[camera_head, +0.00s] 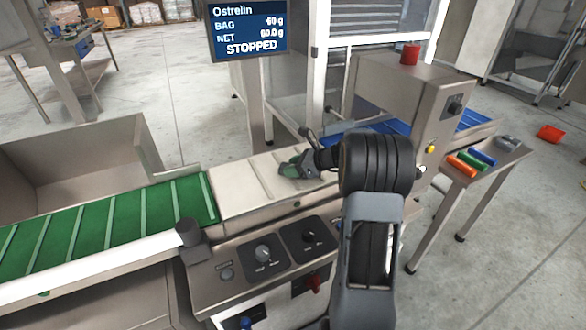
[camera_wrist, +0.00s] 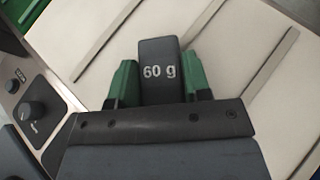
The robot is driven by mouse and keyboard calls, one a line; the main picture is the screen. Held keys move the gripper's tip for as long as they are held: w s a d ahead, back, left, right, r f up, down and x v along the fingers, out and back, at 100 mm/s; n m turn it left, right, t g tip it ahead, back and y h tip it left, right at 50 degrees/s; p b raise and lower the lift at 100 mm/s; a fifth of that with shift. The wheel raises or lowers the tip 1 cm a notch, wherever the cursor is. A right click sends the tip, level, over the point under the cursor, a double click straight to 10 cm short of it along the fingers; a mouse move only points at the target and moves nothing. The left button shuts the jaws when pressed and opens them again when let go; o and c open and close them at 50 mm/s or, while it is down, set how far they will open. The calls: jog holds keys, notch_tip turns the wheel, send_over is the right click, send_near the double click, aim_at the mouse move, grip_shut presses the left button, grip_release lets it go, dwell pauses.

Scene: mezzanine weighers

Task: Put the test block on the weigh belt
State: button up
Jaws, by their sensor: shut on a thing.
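The test block (camera_wrist: 160,58) is dark grey and marked "60 g". My gripper (camera_wrist: 160,82) is shut on it, with a green finger at each side. The weigh belt is the white belt with thin cross strips (camera_head: 243,199), between the green belt and the blue belt; it also fills the background of the wrist view (camera_wrist: 75,28). In the head view my gripper (camera_head: 290,168) is low over the weigh belt, and my arm hides part of the belt. I cannot tell whether the block touches the belt.
A screen (camera_head: 248,30) reads BAG 60 g, NET 60.0 g, STOPPED. A green cleated belt (camera_head: 110,225) lies left and a blue belt (camera_head: 375,128) behind right. A metal housing (camera_head: 405,90) rises beside my arm. A control panel (camera_head: 275,252) lies in front. A side stand (camera_head: 495,165) holds coloured pieces.

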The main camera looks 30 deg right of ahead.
jog(key=shift+f, duration=0.1)
jog(key=o, duration=0.9)
